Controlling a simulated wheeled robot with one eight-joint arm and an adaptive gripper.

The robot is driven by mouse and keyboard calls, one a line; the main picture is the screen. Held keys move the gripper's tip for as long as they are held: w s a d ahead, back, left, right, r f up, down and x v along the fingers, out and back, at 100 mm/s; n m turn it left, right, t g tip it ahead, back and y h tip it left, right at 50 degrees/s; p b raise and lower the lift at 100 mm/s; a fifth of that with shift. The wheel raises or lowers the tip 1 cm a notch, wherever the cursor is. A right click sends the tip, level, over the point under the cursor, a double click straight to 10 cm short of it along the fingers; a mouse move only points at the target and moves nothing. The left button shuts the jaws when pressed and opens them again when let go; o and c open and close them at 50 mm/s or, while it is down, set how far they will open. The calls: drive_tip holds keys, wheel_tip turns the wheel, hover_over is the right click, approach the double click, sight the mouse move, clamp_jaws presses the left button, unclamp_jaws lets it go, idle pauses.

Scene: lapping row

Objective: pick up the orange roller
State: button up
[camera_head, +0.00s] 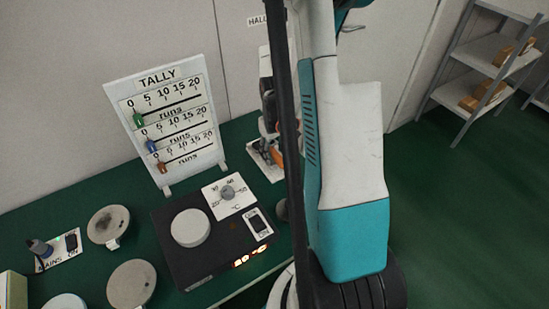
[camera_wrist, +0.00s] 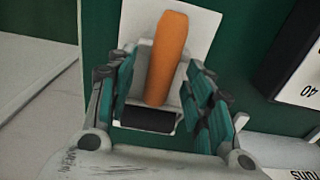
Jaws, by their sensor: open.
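The orange roller has an orange handle (camera_wrist: 167,52) and a dark roller part (camera_wrist: 148,118) in the wrist view. It lies over a white card (camera_wrist: 202,28). My gripper (camera_wrist: 160,72) is open, with one finger on each side of the handle. A gap shows between the handle and the fingers, so it does not look gripped. In the head view a bit of orange (camera_head: 275,128) shows beside the tally board, with my gripper (camera_head: 267,105) there, largely hidden behind my arm.
The tally board (camera_head: 166,110) stands upright left of my gripper. A black hotplate (camera_head: 187,265) with a dial and switch is in front. Round discs (camera_head: 108,224) lie on the green bench at left. A shelf (camera_head: 490,60) stands far right; the floor before it is clear.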

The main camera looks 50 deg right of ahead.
clamp_jaws()
idle(0.3)
